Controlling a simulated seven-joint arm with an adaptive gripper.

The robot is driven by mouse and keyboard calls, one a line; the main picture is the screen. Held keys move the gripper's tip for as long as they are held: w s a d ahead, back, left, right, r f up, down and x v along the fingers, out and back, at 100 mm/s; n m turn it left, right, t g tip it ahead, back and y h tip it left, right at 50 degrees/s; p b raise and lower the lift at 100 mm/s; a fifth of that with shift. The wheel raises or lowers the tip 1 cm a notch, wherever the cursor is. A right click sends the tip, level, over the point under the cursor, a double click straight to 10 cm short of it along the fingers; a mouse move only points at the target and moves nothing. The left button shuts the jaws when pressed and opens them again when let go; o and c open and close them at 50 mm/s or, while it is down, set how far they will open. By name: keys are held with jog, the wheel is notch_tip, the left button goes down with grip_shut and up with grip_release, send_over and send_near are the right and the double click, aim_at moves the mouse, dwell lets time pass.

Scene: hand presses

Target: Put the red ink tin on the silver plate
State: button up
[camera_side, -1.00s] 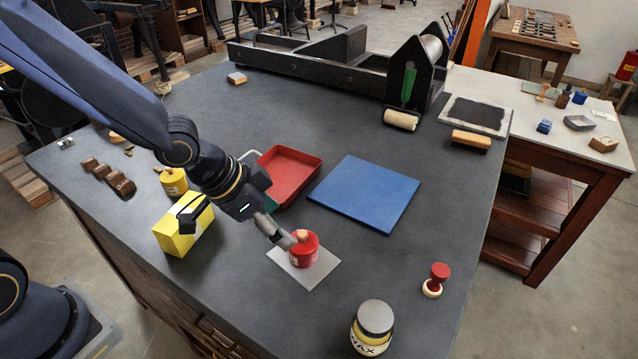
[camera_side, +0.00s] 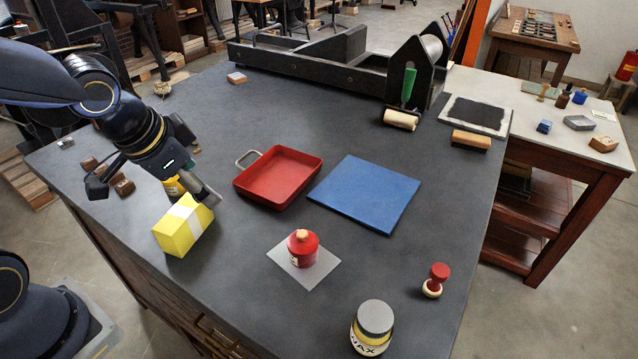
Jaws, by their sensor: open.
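The red ink tin (camera_side: 304,251) stands upright on the silver plate (camera_side: 285,262), a thin grey square lying flat near the front of the table. The tin has a small pale knob on top and a light label on its side. My gripper (camera_side: 212,196) is open and empty. It is well to the left of the tin and above it, near the yellow box, and not touching the tin. Part of the plate is hidden behind the tin.
A yellow box (camera_side: 181,234) and a yellow tin (camera_side: 173,187) are by my gripper. A red tray (camera_side: 277,179) and a blue board (camera_side: 366,195) lie behind the plate. A wax jar (camera_side: 373,328) and a red-handled stamp (camera_side: 436,280) stand front right. The table is clear around the plate.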

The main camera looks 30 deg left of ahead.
jog(key=s+a+r+n, duration=0.4)
jog(key=s+a+r, duration=0.2)
jog(key=s, duration=0.2)
jog(key=shift+s+r+h, duration=0.2)
jog(key=shift+h, duration=0.1)
